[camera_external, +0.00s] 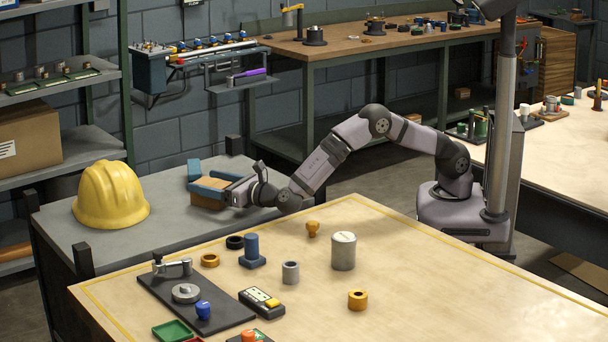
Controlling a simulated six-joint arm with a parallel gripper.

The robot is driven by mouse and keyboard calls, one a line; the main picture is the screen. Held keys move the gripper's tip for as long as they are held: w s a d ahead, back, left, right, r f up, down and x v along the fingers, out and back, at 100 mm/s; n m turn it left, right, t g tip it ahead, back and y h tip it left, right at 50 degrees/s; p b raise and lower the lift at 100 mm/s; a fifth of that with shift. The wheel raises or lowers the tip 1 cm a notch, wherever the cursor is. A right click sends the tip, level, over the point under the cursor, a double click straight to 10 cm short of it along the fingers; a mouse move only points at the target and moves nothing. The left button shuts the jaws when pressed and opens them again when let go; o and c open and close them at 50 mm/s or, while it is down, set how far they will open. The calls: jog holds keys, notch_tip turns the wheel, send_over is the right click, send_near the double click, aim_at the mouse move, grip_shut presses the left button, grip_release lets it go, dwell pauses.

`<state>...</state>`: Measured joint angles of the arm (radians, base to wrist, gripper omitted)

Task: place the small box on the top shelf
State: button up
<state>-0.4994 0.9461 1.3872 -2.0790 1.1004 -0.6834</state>
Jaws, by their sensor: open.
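The small brown box (208,203) sits on the grey bench (165,222), to the right of the yellow helmet. My gripper (202,181) is at this box with its blue fingers open. One finger lies along the box's upper face or near side and the other is behind it; I cannot tell whether they touch it. Part of the box is hidden by the fingers. The metal shelving unit is at the far left; its uppermost visible board (40,6) is cut by the picture's top edge.
The yellow helmet (110,195) stands on the bench between the box and the shelving. A shelf below the uppermost board holds green-based parts (52,82); a large cardboard box (28,135) sits lower. The wooden table (430,270) in front carries several loose parts, including a grey cylinder (343,251).

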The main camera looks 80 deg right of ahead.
jog(key=b+v, duration=0.2)
jog(key=v, duration=1)
jog(key=shift+f, duration=0.1)
jog(key=s+d+r+m+g+h+p, duration=0.1)
jog(key=d+m+g+p, duration=0.1)
jog(key=d, duration=0.2)
jog(key=s+d+r+m+g+h+p, duration=0.1)
jog(key=s+d+m+g+p, duration=0.1)
jog(key=d, duration=0.2)
jog(key=s+d+r+m+g+h+p, duration=0.1)
jog(key=d+m+p, duration=0.1)
jog(key=d, duration=0.3)
jog(key=shift+s+g, duration=0.2)
jog(key=shift+g, duration=0.2)
jog(key=s+d+r+m+g+p, duration=0.2)
jog(key=s+d+m+g+p, duration=0.5)
jog(key=s+d, duration=0.35)
jog(key=s+r+m+g+y+p, duration=0.35)
jog(key=s+m+p, duration=0.45)
jog(key=s, duration=0.4)
jog(key=s+a+r+m+y+p, duration=0.4)
jog(key=s+r+m+y+p, duration=0.1)
jog(key=m, duration=0.5)
jog(key=shift+s+a+m+y+p, duration=0.25)
jog(key=shift+s+y+p, duration=0.4)
jog(key=shift+s, duration=0.6)
